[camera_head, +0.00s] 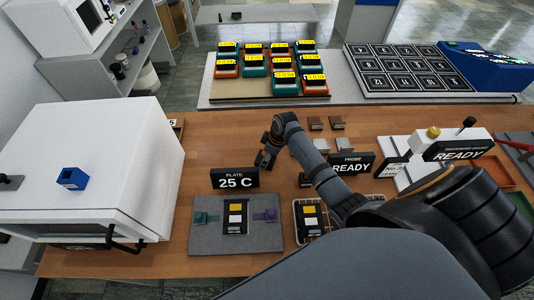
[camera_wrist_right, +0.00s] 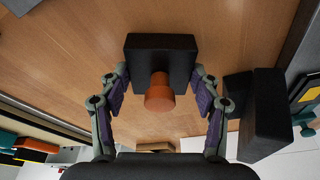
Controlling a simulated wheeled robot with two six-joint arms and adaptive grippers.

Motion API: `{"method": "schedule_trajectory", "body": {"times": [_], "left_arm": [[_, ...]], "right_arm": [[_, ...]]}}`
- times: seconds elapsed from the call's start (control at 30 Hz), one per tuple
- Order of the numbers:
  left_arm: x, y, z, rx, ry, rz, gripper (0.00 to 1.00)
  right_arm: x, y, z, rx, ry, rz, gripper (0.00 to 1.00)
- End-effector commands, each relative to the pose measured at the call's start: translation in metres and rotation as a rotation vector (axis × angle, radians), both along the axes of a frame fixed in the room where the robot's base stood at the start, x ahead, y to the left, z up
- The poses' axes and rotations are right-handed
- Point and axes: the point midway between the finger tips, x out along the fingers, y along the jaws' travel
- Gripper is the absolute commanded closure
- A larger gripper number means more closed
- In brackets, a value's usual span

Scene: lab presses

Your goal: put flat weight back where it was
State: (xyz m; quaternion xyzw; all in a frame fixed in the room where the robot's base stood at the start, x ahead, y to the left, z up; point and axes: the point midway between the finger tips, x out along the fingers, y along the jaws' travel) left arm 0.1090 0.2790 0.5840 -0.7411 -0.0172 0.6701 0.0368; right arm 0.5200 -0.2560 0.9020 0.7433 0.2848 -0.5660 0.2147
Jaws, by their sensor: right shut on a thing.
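My right gripper (camera_head: 264,159) is over the wooden bench, behind the PLATE sign, and also shows in the right wrist view (camera_wrist_right: 160,98). There its purple-padded fingers are shut on a dark block with a copper-coloured knob (camera_wrist_right: 160,64), which I take to be the flat weight. The knob points toward the wrist camera. In the head view the held block is mostly hidden by the gripper. Whether it touches the bench is unclear. My left gripper is not in view.
The PLATE 25 C sign (camera_head: 235,178) stands close to the gripper. In front is a grey plate (camera_head: 209,240) with clamps and samples. Small brown blocks (camera_head: 315,123) and grey blocks lie behind and right, near the PROBE sign (camera_head: 352,164). A white oven (camera_head: 90,160) bounds the left.

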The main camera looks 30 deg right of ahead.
Motion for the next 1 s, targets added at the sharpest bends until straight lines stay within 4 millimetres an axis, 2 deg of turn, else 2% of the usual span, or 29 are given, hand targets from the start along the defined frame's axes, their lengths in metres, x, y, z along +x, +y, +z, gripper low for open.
{"method": "schedule_trajectory", "body": {"times": [0.17,0.2,0.37,0.67,0.77,0.87,1.0], "left_arm": [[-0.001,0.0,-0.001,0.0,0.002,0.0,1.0],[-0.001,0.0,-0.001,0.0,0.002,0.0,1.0],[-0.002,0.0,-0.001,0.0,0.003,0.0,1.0],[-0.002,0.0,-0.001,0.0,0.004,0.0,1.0],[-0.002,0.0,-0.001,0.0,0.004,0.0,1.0],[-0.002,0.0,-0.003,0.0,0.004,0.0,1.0],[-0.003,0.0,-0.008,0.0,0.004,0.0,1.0]], "right_arm": [[0.002,0.0,0.001,0.0,-0.005,0.0,0.99],[0.0,0.0,-0.002,0.0,0.0,-0.001,0.35],[0.0,0.0,-0.002,0.0,0.0,-0.001,0.14],[0.0,0.0,-0.001,0.0,0.0,-0.001,0.14],[0.0,-0.002,0.004,-0.001,-0.001,-0.001,0.14],[-0.003,-0.005,0.021,-0.002,-0.003,-0.001,0.14],[-0.01,-0.012,0.054,-0.005,-0.004,0.0,0.14]]}}
